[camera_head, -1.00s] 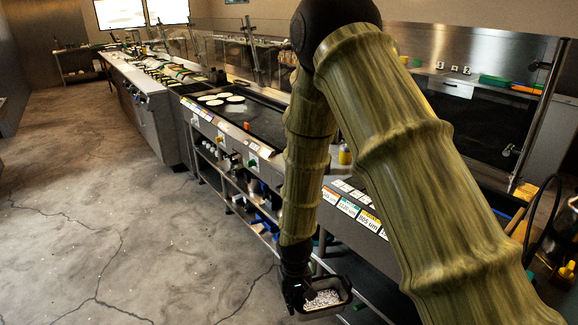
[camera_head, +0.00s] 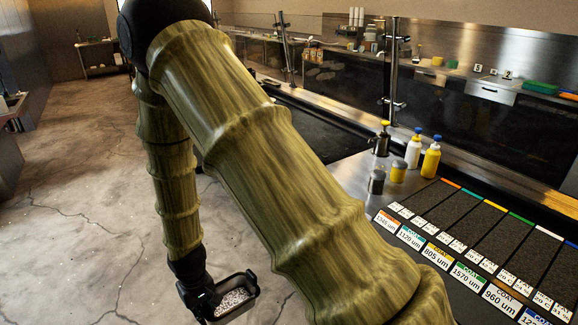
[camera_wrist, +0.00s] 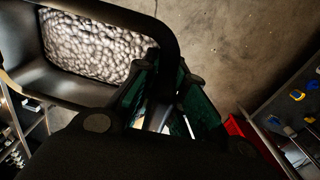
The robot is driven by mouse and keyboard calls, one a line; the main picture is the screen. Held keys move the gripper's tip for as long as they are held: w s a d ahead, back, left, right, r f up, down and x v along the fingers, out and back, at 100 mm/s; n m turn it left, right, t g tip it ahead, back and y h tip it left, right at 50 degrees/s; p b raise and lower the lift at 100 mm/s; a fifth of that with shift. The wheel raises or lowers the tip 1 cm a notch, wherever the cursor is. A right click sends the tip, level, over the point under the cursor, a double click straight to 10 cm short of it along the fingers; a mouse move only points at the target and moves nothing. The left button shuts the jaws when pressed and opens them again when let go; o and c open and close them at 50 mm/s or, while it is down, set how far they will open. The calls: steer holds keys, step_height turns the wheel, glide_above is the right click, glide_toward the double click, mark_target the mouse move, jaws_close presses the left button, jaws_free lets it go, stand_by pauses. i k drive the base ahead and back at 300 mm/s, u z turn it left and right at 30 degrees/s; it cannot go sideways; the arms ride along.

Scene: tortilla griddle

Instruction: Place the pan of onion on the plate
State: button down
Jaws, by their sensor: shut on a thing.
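The pan of onion (camera_head: 251,284) is a dark rectangular pan with white chopped bits inside. It hangs above the floor at the lower middle of the head view. My gripper (camera_head: 205,300) is shut on the pan's near-left side. In the wrist view the pan (camera_wrist: 50,85) fills the upper left, with pale bits in it. The fingers (camera_wrist: 165,100) close around its dark handle-like rim there. No plate can be made out in the current frames.
A steel counter (camera_head: 345,176) runs along the right, with yellow and white bottles (camera_head: 431,157), small jars (camera_head: 376,181) and labelled dark strips (camera_head: 480,215). A dark griddle (camera_head: 300,135) is partly behind my arm. Open floor (camera_head: 70,220) lies at the left.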

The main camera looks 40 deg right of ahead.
mark_target(332, 143)
steer(key=z, duration=0.2)
steer(key=i, duration=0.7)
steer(key=z, duration=0.5)
